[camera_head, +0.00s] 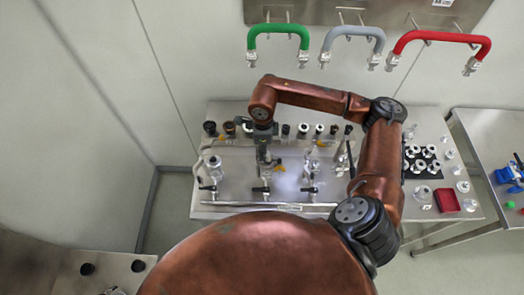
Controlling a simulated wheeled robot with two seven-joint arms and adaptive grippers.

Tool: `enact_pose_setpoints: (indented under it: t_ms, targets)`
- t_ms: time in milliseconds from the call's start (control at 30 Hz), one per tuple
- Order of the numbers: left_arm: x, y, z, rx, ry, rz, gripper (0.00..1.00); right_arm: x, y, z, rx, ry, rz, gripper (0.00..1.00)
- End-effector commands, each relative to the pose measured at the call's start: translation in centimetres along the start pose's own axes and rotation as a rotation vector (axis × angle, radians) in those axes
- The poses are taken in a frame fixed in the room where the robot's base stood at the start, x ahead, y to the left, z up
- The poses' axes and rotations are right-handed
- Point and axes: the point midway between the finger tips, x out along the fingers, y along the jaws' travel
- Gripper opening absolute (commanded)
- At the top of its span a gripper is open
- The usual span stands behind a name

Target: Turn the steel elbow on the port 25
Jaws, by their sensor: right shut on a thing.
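A steel table (232,190) carries a row of ports with dark and light caps along its back and several valves with black handles in front. My right arm reaches over from the right, and its gripper (265,158) points down at the table, left of the middle. The gripper is shut on a small part that looks like the steel elbow, at one of the ports; the fingers hide most of it. I cannot read the port number. My left gripper is not in view.
Green (278,29), grey (352,32) and red (440,37) hoses hang on the back wall panel. On the table's right are a black holder with several white-ringed fittings (421,158) and a red tray (447,200). Another table (492,130) stands at the right.

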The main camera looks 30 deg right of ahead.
Motion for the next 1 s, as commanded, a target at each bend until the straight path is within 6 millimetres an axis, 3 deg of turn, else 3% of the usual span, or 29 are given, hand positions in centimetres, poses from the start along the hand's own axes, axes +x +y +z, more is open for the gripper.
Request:
enact_pose_setpoints:
  t_ms: [233, 533, 1000]
  targets:
    - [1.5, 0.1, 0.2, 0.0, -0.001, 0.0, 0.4, 0.2, 0.2, -0.1, -0.122, 0.002, -0.001, 0.05]
    - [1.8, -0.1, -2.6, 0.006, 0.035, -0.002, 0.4, 0.1, 0.3, -0.1, -0.184, 0.002, 0.0, 0.05]
    - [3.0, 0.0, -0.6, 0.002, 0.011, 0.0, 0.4, 0.2, 0.5, -0.1, -0.291, 0.001, -0.001, 0.05]
